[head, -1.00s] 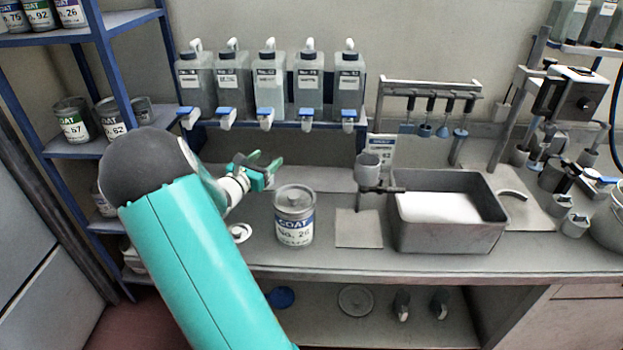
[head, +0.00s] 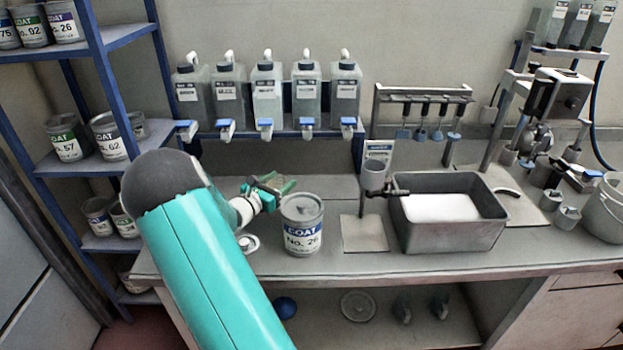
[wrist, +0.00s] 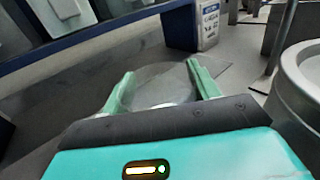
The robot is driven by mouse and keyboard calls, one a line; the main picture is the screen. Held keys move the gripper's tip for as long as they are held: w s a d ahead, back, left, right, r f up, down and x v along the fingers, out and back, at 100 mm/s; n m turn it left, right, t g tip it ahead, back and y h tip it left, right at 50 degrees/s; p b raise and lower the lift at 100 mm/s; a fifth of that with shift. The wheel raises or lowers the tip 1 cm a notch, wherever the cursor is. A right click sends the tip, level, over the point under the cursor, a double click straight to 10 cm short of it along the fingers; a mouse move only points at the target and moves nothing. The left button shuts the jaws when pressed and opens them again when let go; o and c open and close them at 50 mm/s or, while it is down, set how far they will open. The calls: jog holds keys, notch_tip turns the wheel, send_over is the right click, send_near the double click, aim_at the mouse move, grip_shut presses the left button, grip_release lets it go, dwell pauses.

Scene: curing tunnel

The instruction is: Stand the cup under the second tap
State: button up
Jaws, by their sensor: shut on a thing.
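My gripper (head: 274,186) is over the bench, just behind and left of the large COAT No. 26 can (head: 302,225). In the wrist view its green fingers (wrist: 158,85) are shut on a clear cup (wrist: 155,92), see-through and hard to make out. In the head view the cup cannot be told apart from the fingers. Several clear tanks stand in a row on the blue rack, each with a blue-handled tap. The second tap from the left (head: 226,130) is behind and above my gripper, left of it in the picture. The cup is apart from the taps.
The can's rim (wrist: 300,72) is close on the right in the wrist view. A small grey cup on a stand (head: 374,175) and a metal basin (head: 450,238) are further right. Blue shelves with cans (head: 70,160) stand left. The bench under the taps looks mostly clear.

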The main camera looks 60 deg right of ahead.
jog(key=shift+s+d+f, duration=0.4)
jog(key=shift+d+f, duration=0.2)
jog(key=shift+d, duration=2.15)
jog(key=shift+s+d+f, duration=0.4)
jog(key=shift+d+f, duration=0.15)
jog(key=shift+d, duration=2.25)
jog(key=shift+s+d+f, duration=0.4)
jog(key=shift+d+f, duration=0.2)
jog(key=shift+d, duration=2.15)
jog(key=shift+f, duration=0.15)
jog(key=o, duration=1.1)
jog(key=shift+w+a, duration=0.1)
jog(key=shift+a, duration=0.2)
jog(key=a, duration=0.3)
jog(key=w+a, duration=0.1)
jog(key=a, duration=0.7)
jog(key=shift+w+a, duration=0.15)
jog(key=shift+w, duration=0.15)
